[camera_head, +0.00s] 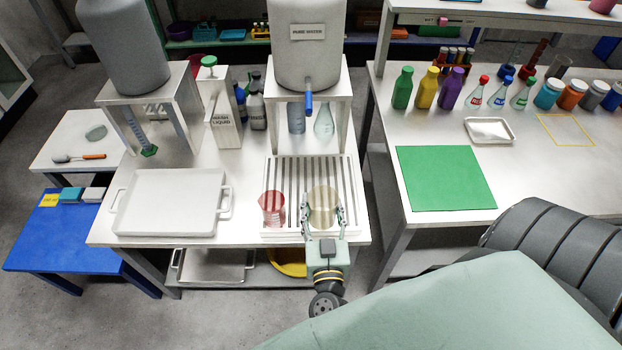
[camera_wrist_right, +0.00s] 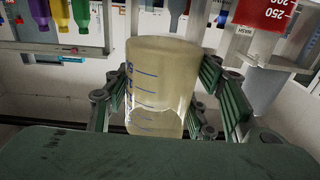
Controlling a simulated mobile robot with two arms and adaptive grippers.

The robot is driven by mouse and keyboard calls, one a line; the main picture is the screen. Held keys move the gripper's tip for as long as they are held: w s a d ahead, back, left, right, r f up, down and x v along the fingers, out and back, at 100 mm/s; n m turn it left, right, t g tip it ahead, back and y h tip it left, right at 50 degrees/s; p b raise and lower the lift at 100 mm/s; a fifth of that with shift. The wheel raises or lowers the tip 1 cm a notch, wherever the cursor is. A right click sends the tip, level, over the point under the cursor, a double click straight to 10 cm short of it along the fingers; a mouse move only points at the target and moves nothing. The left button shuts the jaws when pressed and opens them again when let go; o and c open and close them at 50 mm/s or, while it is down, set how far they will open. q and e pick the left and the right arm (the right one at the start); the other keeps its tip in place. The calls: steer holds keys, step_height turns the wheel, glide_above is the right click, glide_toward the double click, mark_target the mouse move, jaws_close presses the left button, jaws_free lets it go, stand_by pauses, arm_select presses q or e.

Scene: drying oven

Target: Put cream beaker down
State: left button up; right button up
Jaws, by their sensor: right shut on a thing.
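The cream beaker (camera_head: 322,207) is a translucent, cream-tinted cylinder at the right part of the slatted white drying rack (camera_head: 297,167). My right gripper (camera_head: 322,220) is shut on it, with one finger on each side. The beaker fills the middle of the right wrist view (camera_wrist_right: 160,90), between the green-padded fingers, and blue graduation marks show on its wall. It looks upright in the head view. I cannot tell whether its base touches the rack. My left gripper is not in view.
A red beaker (camera_head: 272,207) stands on the rack just left of the cream one. A white tray (camera_head: 170,203) lies further left. The pure water tank (camera_head: 305,50) stands over the rack's back edge. A green mat (camera_head: 445,178) lies on the right table.

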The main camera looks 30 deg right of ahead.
steer(key=shift+w+f, duration=0.2)
steer(key=w+d+f+b, duration=0.1)
steer(key=w+f+b, duration=0.1)
steer(key=w+b, duration=0.1)
steer(key=w+d+f+b, duration=0.1)
steer(key=w+f+b, duration=0.2)
steer(key=w+b, duration=0.1)
steer(key=w+d+f+b, duration=0.1)
steer(key=w+f+b, duration=0.1)
steer(key=w+b, duration=0.1)
steer(key=shift+w+d+f, duration=0.15)
steer(key=shift+w+d, duration=0.2)
steer(key=shift+w, duration=0.1)
step_height(320, 180, down, 4)
steer(key=b, duration=0.5)
steer(key=shift+b, duration=0.4)
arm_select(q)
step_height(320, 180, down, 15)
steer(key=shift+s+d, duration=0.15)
arm_select(e)
steer(key=shift+f, duration=0.1)
steer(key=o, duration=1)
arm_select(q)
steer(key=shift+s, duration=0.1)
